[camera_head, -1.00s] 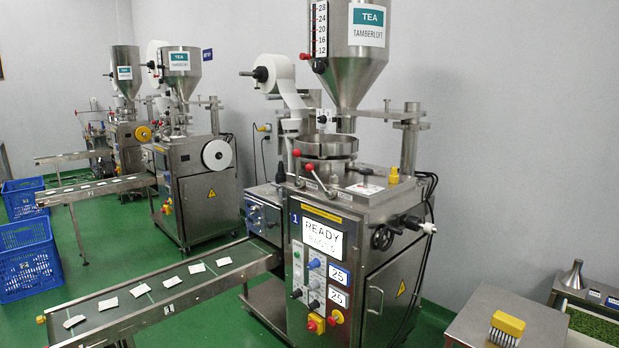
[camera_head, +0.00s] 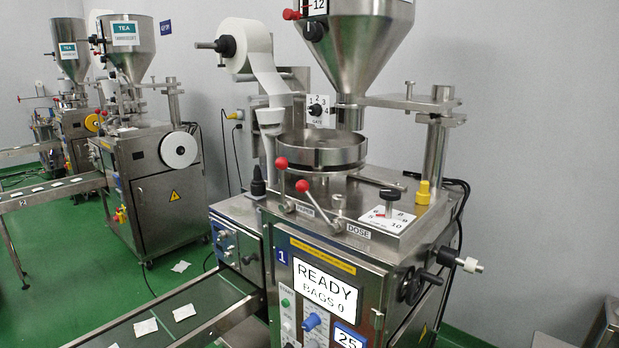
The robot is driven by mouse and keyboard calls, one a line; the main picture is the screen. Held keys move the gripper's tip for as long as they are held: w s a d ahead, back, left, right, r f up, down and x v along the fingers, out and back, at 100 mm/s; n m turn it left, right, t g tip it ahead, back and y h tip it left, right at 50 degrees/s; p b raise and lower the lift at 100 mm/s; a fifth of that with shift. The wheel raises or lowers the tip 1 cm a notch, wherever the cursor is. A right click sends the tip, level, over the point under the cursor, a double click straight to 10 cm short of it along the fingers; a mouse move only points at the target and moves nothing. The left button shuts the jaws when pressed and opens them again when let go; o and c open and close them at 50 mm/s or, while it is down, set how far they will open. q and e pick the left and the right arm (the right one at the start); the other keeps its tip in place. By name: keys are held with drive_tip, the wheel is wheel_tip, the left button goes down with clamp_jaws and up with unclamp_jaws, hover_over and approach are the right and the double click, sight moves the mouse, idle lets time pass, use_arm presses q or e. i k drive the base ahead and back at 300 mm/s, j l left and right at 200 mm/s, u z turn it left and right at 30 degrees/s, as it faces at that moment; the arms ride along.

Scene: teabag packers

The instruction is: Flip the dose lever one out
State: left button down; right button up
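Two levers with red ball ends stand on the top deck of machine 1, in front of the round steel pan (camera_head: 322,152). The left lever (camera_head: 281,163) stands nearly upright, with a small label by its foot that is hard to read. The right lever (camera_head: 302,186) leans up and to the left. Its foot is beside the DOSE label (camera_head: 358,231), so it looks like the dose lever. A white dial plate (camera_head: 400,225) with numbers and a black knob (camera_head: 390,197) lies to the right of the label. Neither of my grippers is in view.
The machine's screen (camera_head: 327,284) reads READY, BAGS 0. A conveyor (camera_head: 215,295) with white bags runs out to the lower left. A steel hopper (camera_head: 355,50) hangs above the deck.

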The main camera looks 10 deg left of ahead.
sight(303, 187)
drive_tip(key=i+j+z, duration=0.4)
drive_tip(key=i+j, duration=0.65)
drive_tip(key=i, duration=0.1)
